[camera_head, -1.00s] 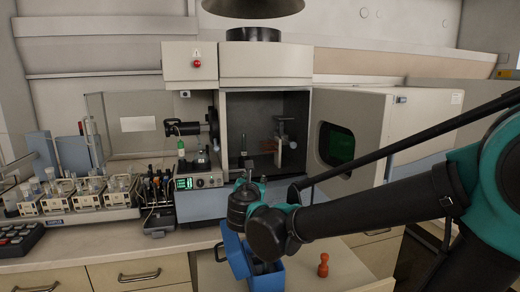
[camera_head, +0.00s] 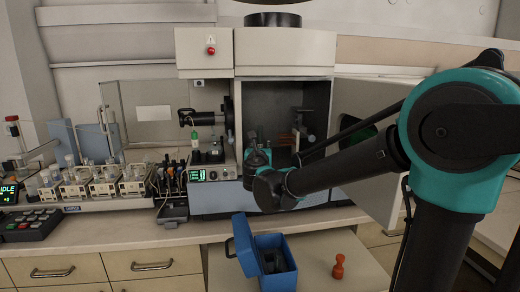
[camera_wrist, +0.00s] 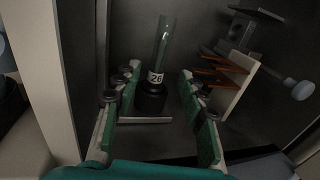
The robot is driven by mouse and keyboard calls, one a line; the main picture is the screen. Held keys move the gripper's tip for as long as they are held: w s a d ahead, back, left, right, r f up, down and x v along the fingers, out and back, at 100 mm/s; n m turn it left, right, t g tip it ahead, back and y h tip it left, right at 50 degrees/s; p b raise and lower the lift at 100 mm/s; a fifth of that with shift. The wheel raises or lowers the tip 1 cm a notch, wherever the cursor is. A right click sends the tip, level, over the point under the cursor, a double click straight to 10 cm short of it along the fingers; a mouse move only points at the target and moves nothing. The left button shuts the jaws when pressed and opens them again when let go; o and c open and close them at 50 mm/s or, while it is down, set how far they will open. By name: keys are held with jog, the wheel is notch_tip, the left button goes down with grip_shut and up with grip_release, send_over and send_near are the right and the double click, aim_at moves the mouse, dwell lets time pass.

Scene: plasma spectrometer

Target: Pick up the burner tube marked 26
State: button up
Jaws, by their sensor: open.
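The burner tube marked 26 (camera_wrist: 161,48) shows in the wrist view as a clear glass tube with a white "26" label, upright on a dark round base (camera_wrist: 150,100). It stands inside the dark chamber of the spectrometer (camera_head: 286,100). My gripper (camera_wrist: 155,85) is open, with its green-padded fingers on the left and right of the tube's lower part; I see no contact. In the head view my wrist (camera_head: 262,175) is at the chamber's opening and hides the tube.
A white bracket with copper-coloured coils (camera_wrist: 222,72) stands close right of the tube. The chamber's left wall edge (camera_wrist: 62,80) is near my left finger. The chamber door (camera_head: 372,140) stands open at right. A blue box (camera_head: 264,262) and an orange object (camera_head: 338,267) are in front, below.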

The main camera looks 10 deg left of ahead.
aim_at(260, 140)
jog(key=shift+w+a+r, duration=0.1)
jog(key=shift+w+r, duration=0.05)
jog(key=shift+w, duration=0.75)
jog(key=shift+w+a+r, duration=0.1)
jog(key=shift+w+a, duration=0.05)
jog(key=shift+w, duration=0.8)
jog(key=shift+w+a+r, duration=0.1)
jog(key=shift+w+r, duration=0.05)
jog(key=shift+w, duration=0.75)
jog(key=shift+c, duration=0.6)
grip_shut()
